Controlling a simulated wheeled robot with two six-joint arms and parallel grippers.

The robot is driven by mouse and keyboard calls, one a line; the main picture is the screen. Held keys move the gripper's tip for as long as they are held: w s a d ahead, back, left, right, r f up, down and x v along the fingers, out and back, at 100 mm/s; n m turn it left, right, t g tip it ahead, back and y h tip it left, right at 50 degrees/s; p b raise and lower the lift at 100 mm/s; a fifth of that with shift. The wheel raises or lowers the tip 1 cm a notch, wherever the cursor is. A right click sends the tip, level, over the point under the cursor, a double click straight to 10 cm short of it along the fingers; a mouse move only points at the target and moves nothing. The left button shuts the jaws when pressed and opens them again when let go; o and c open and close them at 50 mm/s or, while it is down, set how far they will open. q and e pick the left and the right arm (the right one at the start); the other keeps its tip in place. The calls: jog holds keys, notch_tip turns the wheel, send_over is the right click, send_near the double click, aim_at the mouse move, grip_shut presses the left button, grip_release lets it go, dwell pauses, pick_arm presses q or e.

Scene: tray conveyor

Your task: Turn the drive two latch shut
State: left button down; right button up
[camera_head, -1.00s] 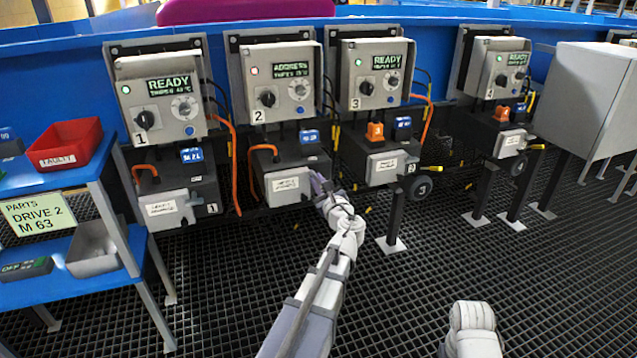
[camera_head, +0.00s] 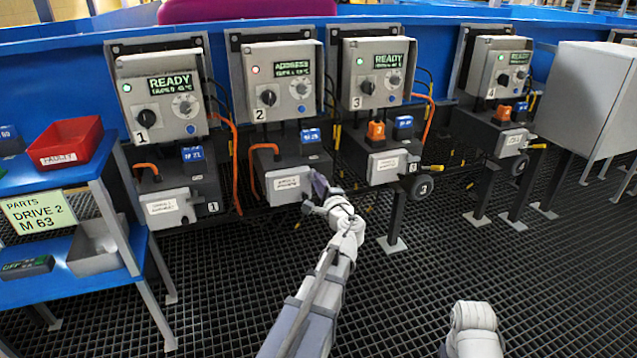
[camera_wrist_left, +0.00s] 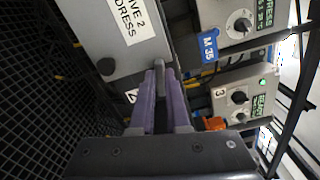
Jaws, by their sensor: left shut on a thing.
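Drive two is a dark unit with a light grey cover (camera_head: 287,184) and a controller (camera_head: 282,83) that reads ADDRESS beside a red light. The cover (camera_wrist_left: 105,35) fills the upper left of the left wrist view. My left gripper (camera_head: 318,184) is at the cover's right end. In the left wrist view its purple fingers (camera_wrist_left: 160,82) are shut on a small grey piece, the latch (camera_wrist_left: 159,68), beside the cover's edge. The fingers hide much of the latch, and its exact angle is hard to tell. My right gripper is out of view.
Drive one's cover (camera_head: 170,208) is to the left and drive three's (camera_head: 388,166), with a black wheel (camera_head: 421,186), is close on the right. An orange cable (camera_head: 251,175) hangs left of drive two. A blue parts shelf (camera_head: 60,280) stands at left. The grated floor in front is open.

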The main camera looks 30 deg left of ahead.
pick_arm(q)
jog(key=shift+n, duration=1.2)
jog(key=shift+s+f+n, duration=0.1)
jog(key=shift+n, duration=0.2)
jog(key=c, duration=0.9)
grip_release()
jog(key=v, duration=0.7)
jog(key=shift+s+d, duration=0.25)
jog(key=shift+d, duration=0.05)
